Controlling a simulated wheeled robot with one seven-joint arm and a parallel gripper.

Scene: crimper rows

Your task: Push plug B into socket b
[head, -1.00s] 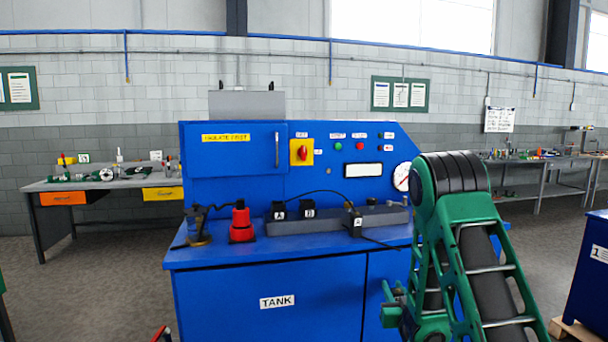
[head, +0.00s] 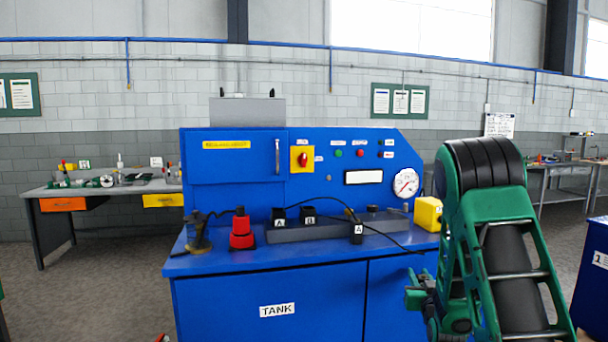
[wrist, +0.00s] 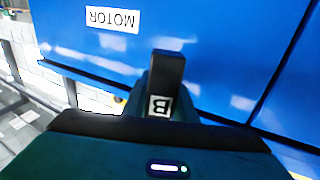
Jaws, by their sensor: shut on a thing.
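My gripper (wrist: 167,98) is shut on plug B (wrist: 168,68), a narrow black block with a white B label, seen in the wrist view. Plug B is held in front of a blue panel with an upside-down MOTOR label, apart from any socket that I can see. In the head view my arm stands at the right, and the gripper's fingers and plug B cannot be made out. Two black blocks labelled A (head: 279,217) and B (head: 308,216) stand on the grey rail (head: 330,232) of the blue bench. They look like the sockets.
A black plug labelled A (head: 357,233) with a cable sits at the rail's front. A red cone-shaped part (head: 241,232) and a dark tool (head: 198,235) stand left of the rail. A yellow block (head: 428,213) is at the right end. The blue back panel (head: 235,170) rises behind.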

